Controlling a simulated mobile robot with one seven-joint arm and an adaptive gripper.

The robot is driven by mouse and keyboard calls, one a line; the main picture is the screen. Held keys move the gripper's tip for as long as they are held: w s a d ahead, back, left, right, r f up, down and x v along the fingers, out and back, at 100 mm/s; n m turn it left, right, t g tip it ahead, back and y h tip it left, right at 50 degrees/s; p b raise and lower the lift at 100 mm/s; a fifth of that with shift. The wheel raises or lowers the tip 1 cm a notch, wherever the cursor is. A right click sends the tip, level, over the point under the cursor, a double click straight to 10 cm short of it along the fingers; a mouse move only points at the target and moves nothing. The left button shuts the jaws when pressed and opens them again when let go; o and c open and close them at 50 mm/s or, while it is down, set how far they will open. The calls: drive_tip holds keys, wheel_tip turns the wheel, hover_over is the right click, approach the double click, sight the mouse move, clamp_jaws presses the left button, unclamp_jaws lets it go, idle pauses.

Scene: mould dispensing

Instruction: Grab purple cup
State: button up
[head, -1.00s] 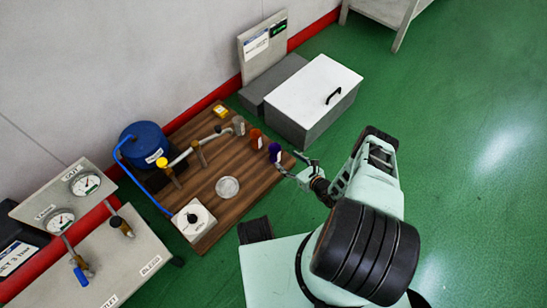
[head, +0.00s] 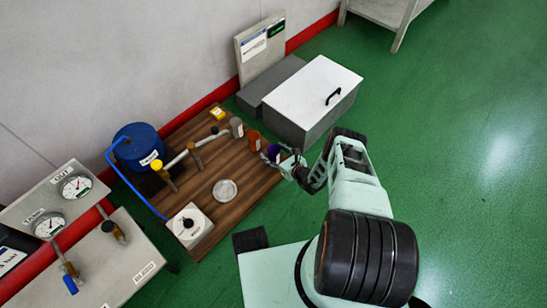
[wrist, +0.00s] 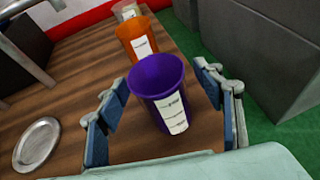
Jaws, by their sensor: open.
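The purple cup (wrist: 150,85) stands upright on the wooden board, with a white label on its side. In the head view the purple cup (head: 273,153) is at the right end of a row of cups, partly hidden by my gripper (head: 283,158). In the wrist view my gripper (wrist: 165,115) is open, with one blue-padded finger on each side of the cup. There is a gap on both sides, and I cannot see either finger touching it.
An orange cup (wrist: 136,40) stands just behind the purple one, and a grey cup (wrist: 126,11) beyond it. A round metal dish (wrist: 37,143) lies on the board (head: 213,207) to the left. A grey box with white lid (head: 312,90) stands behind right.

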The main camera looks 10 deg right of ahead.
drive_tip(key=c, duration=1.1)
drive_tip(key=shift+r, duration=0.2)
